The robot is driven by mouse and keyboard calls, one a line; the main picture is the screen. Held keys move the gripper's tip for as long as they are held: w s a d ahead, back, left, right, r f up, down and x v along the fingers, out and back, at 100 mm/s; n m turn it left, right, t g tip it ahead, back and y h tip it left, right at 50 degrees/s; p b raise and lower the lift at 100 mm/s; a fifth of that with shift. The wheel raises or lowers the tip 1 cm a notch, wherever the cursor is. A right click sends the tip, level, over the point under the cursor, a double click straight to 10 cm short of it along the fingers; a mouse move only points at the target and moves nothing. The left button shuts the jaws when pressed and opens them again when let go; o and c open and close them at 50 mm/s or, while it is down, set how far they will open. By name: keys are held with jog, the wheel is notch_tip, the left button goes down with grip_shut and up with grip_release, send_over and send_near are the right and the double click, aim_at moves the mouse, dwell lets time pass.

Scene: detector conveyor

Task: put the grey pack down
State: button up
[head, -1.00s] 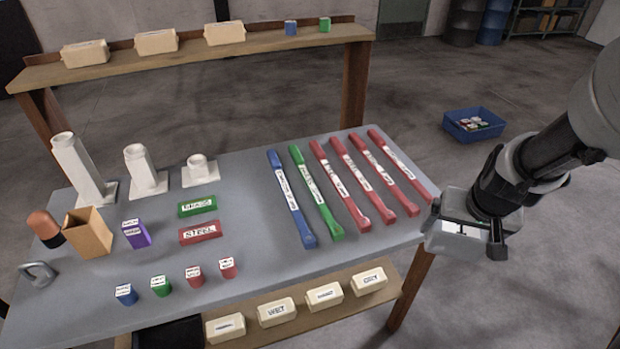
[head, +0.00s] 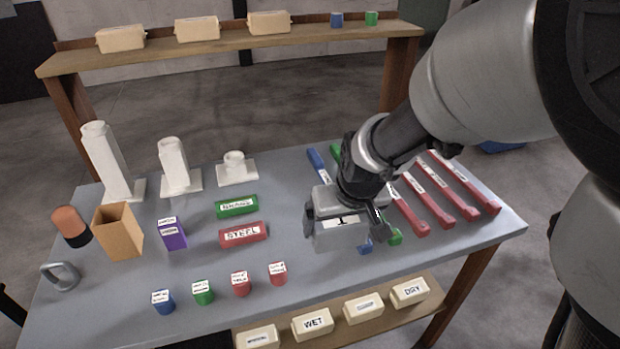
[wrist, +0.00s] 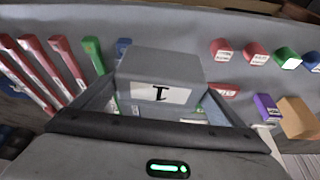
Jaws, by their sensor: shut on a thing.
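My gripper (head: 345,228) is shut on the grey pack (head: 338,236) above the grey table (head: 300,310). The pack hangs over the middle right of the table, just left of the long bars. In the wrist view the grey pack (wrist: 165,68) sits between my fingers, with a white label bearing a black mark facing the camera. My arm and gripper hide parts of the blue bar and the green bar. I cannot tell the exact gap between the pack and the table.
Red bars (head: 446,195) lie at right. A red STEEL block (head: 243,235), a green block (head: 237,207), a purple box (head: 172,233) and small coloured blocks (head: 240,284) lie left of my gripper. White posts (head: 174,167) stand behind.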

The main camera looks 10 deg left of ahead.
aim_at(323, 230)
jog(key=a, duration=0.1)
jog(key=s+a+f, duration=0.1)
jog(key=a+b, duration=0.1)
jog(key=shift+s+f+n, duration=0.15)
jog(key=shift+f+n, duration=0.1)
jog(key=shift+n, duration=0.15)
notch_tip(323, 230, down, 4)
jog(key=shift+r+b, duration=0.1)
jog(key=shift+b, duration=0.55)
jog(key=shift+f+b, duration=1.2)
jog(key=shift+f, duration=1.5)
jog(key=shift+f, duration=0.2)
jog(key=o, duration=1.1)
jog(key=shift+r, duration=0.1)
